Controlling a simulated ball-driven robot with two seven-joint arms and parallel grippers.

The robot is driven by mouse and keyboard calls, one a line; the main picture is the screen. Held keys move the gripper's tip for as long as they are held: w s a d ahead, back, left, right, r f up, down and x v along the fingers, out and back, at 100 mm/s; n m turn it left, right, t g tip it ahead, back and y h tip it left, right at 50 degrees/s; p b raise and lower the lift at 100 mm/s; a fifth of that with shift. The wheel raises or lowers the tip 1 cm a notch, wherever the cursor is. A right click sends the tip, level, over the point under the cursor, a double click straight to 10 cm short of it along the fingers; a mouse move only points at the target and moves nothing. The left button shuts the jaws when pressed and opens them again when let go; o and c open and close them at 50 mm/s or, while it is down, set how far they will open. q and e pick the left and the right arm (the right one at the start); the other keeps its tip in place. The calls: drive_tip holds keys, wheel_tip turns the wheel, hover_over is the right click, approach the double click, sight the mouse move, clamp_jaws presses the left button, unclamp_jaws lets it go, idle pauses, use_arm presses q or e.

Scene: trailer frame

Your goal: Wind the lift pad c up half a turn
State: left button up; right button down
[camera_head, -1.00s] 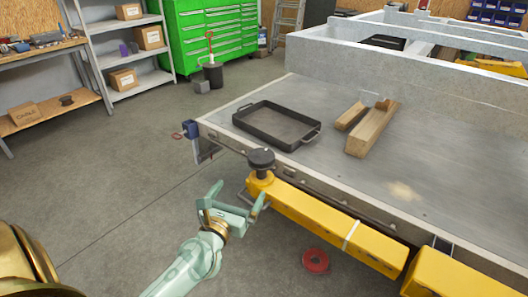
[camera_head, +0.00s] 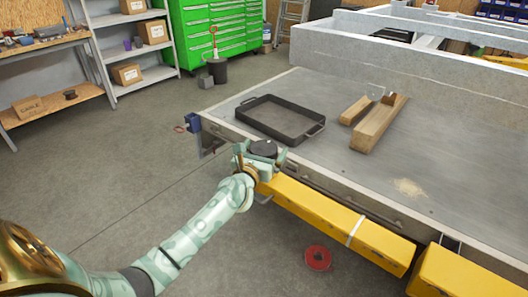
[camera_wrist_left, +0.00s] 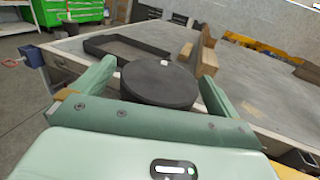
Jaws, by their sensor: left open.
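The lift pad c is a dark round disc (camera_head: 263,148) on top of the end of a yellow beam (camera_head: 318,209) along the trailer frame's near edge. My left gripper (camera_head: 262,154) is at the pad, its fingers on either side of it. In the left wrist view the pad (camera_wrist_left: 160,83) sits between the two pale green open fingers (camera_wrist_left: 155,90). I see a small gap beside the right finger; whether the left finger touches cannot be told. The pad's stem is hidden behind the gripper. My right gripper is not in view.
A black tray (camera_head: 318,133) and wooden blocks (camera_head: 376,129) lie on the grey deck (camera_head: 400,165) behind the pad. A blue clamp (camera_head: 193,124) is at the deck's left corner. The floor at left is clear.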

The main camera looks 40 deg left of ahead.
use_arm(q)
drive_tip(key=c, duration=1)
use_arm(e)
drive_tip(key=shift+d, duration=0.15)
use_arm(q)
drive_tip(key=shift+n+y, duration=0.3)
drive_tip(key=shift+y, duration=0.2)
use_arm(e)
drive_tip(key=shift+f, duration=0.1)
